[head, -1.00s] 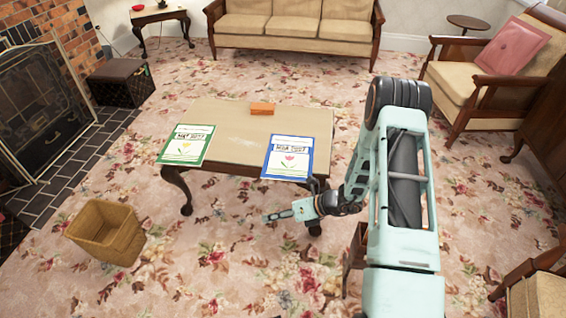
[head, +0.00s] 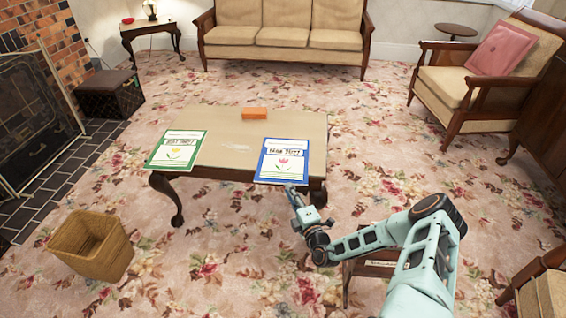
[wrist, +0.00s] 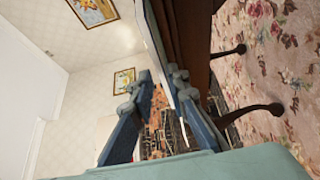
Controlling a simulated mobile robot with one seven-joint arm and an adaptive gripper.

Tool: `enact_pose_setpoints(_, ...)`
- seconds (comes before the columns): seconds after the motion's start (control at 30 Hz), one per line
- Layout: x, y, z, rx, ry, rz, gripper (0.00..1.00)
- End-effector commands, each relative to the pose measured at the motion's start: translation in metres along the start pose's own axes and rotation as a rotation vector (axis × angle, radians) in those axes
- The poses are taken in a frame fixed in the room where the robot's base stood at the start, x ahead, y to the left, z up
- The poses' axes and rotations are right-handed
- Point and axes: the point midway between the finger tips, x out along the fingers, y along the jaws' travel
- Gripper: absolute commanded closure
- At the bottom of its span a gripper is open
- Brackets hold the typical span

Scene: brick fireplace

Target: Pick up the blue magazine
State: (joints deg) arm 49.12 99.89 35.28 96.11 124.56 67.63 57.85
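The blue magazine (head: 283,160), with a blue border and a red tulip on its cover, lies flat on the coffee table (head: 225,150). It is at the right front, with its near edge at the table's front edge. My gripper (head: 291,190) is at that near edge, pointing at the table. In the wrist view my gripper (wrist: 158,85) shows two fingers apart, with a gap between them. A thin pale edge (wrist: 152,30), seemingly the magazine seen edge-on, runs down toward the gap. I cannot tell whether the fingers touch it.
A green magazine (head: 177,151) lies at the table's left front, and an orange block (head: 256,114) at its back. A wicker basket (head: 92,246) stands on the floor at the lower left. An armchair (head: 470,85) is at the right, a sofa (head: 283,38) behind.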

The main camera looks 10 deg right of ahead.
Motion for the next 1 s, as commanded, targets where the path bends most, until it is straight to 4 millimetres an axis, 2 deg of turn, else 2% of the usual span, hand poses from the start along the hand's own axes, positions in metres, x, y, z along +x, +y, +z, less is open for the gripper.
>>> enact_pose_setpoints(0.1, 0.016, -0.002, -0.001, -0.002, 0.002, 0.0, 0.85)
enact_pose_setpoints(0.37, 0.033, -0.002, -0.003, -0.002, 0.003, 0.0, 0.85)
enact_pose_setpoints(0.6, 0.068, -0.002, -0.005, -0.004, 0.004, 0.0, 0.85)
enact_pose_setpoints(0.87, 0.074, 0.001, -0.004, -0.002, 0.003, 0.0, 0.85)
enact_pose_setpoints(1.0, 0.074, 0.001, -0.004, -0.002, 0.003, -0.001, 0.99)
